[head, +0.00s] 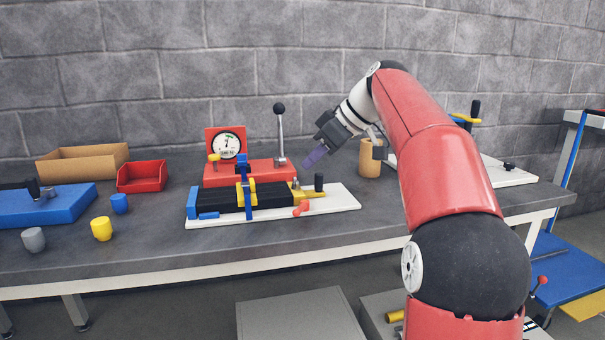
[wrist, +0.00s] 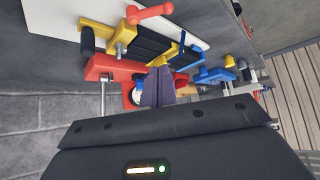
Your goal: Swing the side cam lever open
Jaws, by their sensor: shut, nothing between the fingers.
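The strip feed rack is a white base plate (head: 345,198) with a long black body (head: 272,196) on it. A small red lever (head: 301,208) sits at its front right side; it also shows in the wrist view (wrist: 150,12). A yellow arm (head: 312,194) with an upright black grip (head: 319,182) sits at the rack's right end. I cannot tell for certain which of these is the side cam lever. My gripper (head: 307,164) is above and behind the right end, apart from both. Its purple fingers (wrist: 158,86) are shut and empty.
Behind the rack stand a red dial gauge block (head: 226,143) and a tall black-knobbed lever (head: 281,135). A tan cup (head: 370,160) is right of my gripper. A red bin (head: 142,177), cardboard tray (head: 83,162) and blue fixture (head: 45,206) are left.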

